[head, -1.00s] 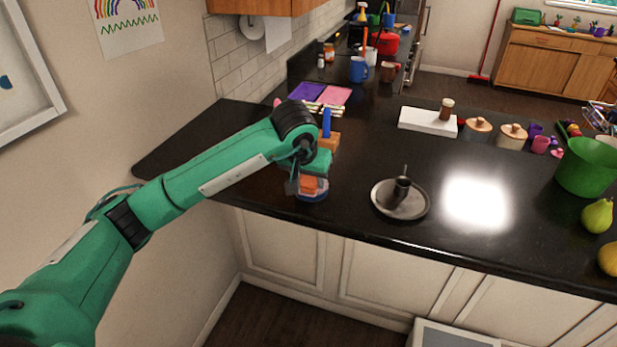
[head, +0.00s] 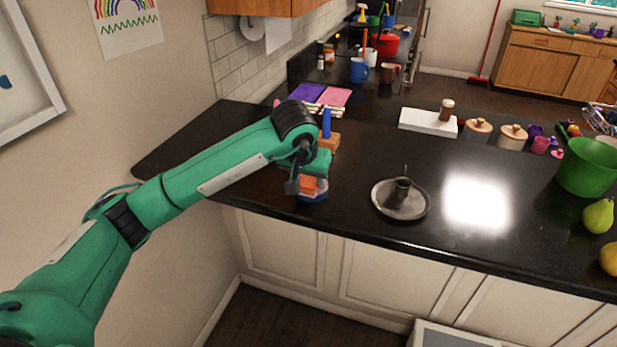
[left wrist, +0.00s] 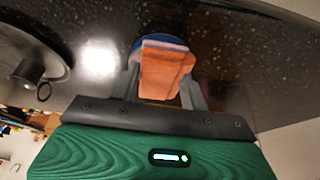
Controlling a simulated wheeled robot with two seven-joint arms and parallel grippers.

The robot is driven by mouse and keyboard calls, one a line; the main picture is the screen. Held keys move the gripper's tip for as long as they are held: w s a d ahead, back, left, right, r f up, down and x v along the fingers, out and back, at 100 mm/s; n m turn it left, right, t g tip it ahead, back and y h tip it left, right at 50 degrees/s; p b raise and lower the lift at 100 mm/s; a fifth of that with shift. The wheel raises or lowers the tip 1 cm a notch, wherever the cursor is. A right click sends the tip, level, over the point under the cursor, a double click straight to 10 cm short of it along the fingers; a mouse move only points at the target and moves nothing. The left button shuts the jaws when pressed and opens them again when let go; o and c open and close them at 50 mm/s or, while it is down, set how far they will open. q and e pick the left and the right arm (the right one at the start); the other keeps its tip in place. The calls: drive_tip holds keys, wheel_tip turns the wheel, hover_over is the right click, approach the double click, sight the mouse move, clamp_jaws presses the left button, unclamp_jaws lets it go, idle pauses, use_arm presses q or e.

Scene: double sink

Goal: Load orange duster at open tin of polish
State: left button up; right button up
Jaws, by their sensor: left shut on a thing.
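The orange duster (head: 309,186) is between the fingers of my left gripper (head: 305,188), which is shut on it. In the left wrist view the duster (left wrist: 163,72) shows as a folded orange cloth between the two fingers (left wrist: 162,88). The tin of polish (head: 314,195) is a round, blue-edged shape on the black counter directly under the duster. Its blue rim also shows behind the duster in the left wrist view (left wrist: 137,46). The duster hides most of the tin, and I cannot tell whether they touch. My right gripper is not in view.
A wooden block with a blue upright part (head: 327,125) is just behind my gripper. The counter's front edge is close to the tin.

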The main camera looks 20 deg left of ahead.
sight(308, 182)
use_arm(q)
drive_tip(key=shift+f, duration=0.2)
drive_tip(key=shift+r+p, duration=0.3)
drive_tip(key=shift+r, duration=0.6)
drive_tip(key=shift+r+p, duration=0.8)
drive_tip(key=shift+r, duration=1.95)
drive_tip(key=shift+f, duration=0.1)
